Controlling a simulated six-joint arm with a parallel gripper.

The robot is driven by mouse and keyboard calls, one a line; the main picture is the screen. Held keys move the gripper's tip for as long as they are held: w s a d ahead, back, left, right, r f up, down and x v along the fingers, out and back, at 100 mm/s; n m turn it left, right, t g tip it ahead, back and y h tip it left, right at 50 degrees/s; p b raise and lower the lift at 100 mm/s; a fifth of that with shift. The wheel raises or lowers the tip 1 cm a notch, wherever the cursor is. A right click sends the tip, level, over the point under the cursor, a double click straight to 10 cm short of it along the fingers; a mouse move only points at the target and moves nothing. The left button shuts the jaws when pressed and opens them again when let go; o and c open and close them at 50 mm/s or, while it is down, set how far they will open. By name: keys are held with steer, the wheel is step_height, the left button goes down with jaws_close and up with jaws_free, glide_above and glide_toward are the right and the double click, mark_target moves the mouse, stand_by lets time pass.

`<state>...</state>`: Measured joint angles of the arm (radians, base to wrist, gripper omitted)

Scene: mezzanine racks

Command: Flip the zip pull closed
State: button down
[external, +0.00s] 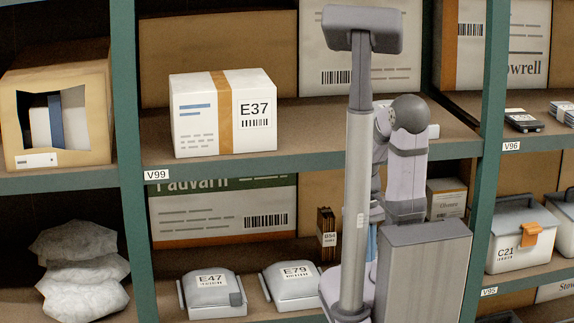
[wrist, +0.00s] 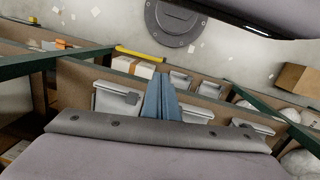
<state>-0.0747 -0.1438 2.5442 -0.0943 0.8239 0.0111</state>
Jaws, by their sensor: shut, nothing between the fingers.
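No part is clearly recognisable as a zip pull. A pale pouch-like case labelled E47 (external: 205,306) lies on the lower shelf with a dark grey tab (external: 236,299) at its right corner. A similar case labelled E79 (external: 288,293) lies to its right, partly hidden by my arm. In the wrist view, a pale case (wrist: 108,102) with a dark tab (wrist: 132,98) lies left of my fingers; I cannot tell which case it is. My gripper (wrist: 163,82) has its blue fingers together and empty. It is mostly hidden behind my arm in the external view.
Green rack posts (external: 128,150) and shelf edges (external: 300,163) frame the bays. Box E37 (external: 196,128) stands on the upper shelf. Grey bags (external: 85,275) are piled at lower left. Bin C21 (external: 515,250) with an orange latch (external: 539,234) stands at right.

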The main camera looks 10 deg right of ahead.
step_height(320, 180, down, 3)
steer(key=s+d+n+g+h+b, duration=0.1)
steer(key=s+d+n+h+b, duration=0.15)
steer(key=b, duration=0.25)
steer(key=w+a+r+n+t, duration=0.1)
steer(key=a+r+n, duration=0.25)
steer(key=r, duration=0.45)
steer(key=w+a+r+n+p, duration=0.1)
steer(key=a+r+n, duration=0.1)
steer(key=a+r, duration=0.4)
steer(key=w+a+r+n+t, duration=0.1)
steer(key=a+r+n, duration=0.2)
steer(key=r, duration=0.6)
steer(key=w+d+r+n+h+p, duration=0.1)
steer(key=w+r+n+h+p, duration=0.1)
steer(key=w+r+p, duration=0.2)
steer(key=w+d+r+n+h+p, duration=0.1)
steer(key=w+r+p, duration=0.3)
steer(key=r+p, duration=0.4)
steer(key=w+d+r+n+h+p, duration=0.1)
steer(key=w+r+n+h+p, duration=0.1)
steer(key=r+p, duration=0.4)
step_height(320, 180, up, 4)
steer(key=w+h, duration=0.1)
steer(key=w, duration=0.1)
steer(key=shift+w+f+n+p, duration=0.15)
steer(key=shift+w+n+p, duration=0.15)
steer(key=shift+w, duration=0.1)
steer(key=shift+f, duration=0.1)
